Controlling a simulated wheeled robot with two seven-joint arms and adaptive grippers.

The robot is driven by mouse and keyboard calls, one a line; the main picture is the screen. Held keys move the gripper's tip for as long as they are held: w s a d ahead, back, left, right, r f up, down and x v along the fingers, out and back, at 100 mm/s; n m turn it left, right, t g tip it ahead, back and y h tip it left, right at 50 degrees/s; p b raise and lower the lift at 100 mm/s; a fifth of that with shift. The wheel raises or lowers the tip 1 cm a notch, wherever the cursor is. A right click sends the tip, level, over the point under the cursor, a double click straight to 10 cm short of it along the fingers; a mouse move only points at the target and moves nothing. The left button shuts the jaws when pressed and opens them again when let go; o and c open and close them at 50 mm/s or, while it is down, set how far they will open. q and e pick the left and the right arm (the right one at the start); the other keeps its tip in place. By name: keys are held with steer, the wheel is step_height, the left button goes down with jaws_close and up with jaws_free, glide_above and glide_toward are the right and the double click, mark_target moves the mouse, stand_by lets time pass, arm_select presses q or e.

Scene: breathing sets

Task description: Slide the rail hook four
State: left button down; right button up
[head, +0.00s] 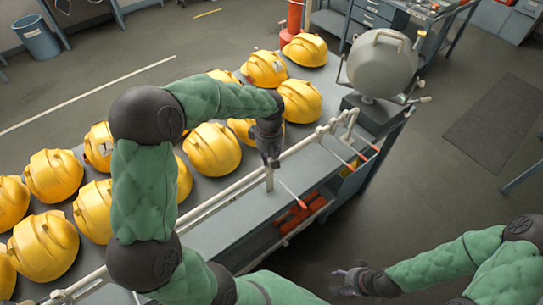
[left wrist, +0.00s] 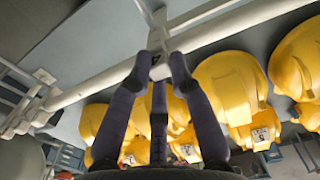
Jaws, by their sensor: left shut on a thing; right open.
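A white rail hook (head: 290,193) with a red tip hangs on the pale rail (head: 234,194) along the bench's front edge. My left gripper (head: 270,163) is shut on the hook's upper part, at the rail. In the left wrist view, my left fingertips (left wrist: 160,72) close around a pale block of the hook (left wrist: 157,40) beside the rail (left wrist: 110,78). More hooks (head: 338,152) with red tips sit close together near the rail's right end. I cannot read any number on them. My right gripper (head: 352,281) is open and empty, low over the floor, away from the bench.
Several yellow helmets (head: 212,150) stand in rows on the grey bench (head: 225,234) behind the rail. A grey rounded device (head: 382,64) stands at the bench's right end. Red-orange items (head: 304,214) lie on the shelf below. The rail between my left gripper and the grouped hooks looks clear.

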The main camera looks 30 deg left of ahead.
mark_target(230, 189)
arm_select(q)
steer(key=s+a+b, duration=0.1)
steer(key=s+a, duration=0.1)
steer(key=s, duration=0.2)
steer(key=s+a+b, duration=0.1)
steer(key=s+a, duration=0.1)
steer(key=s, duration=0.3)
steer(key=s+a, duration=0.2)
steer(key=s, duration=0.3)
steer(key=shift+s+b, duration=0.2)
steer(key=shift+b, duration=0.2)
steer(key=c, duration=1.1)
jaws_free()
step_height(230, 189, up, 12)
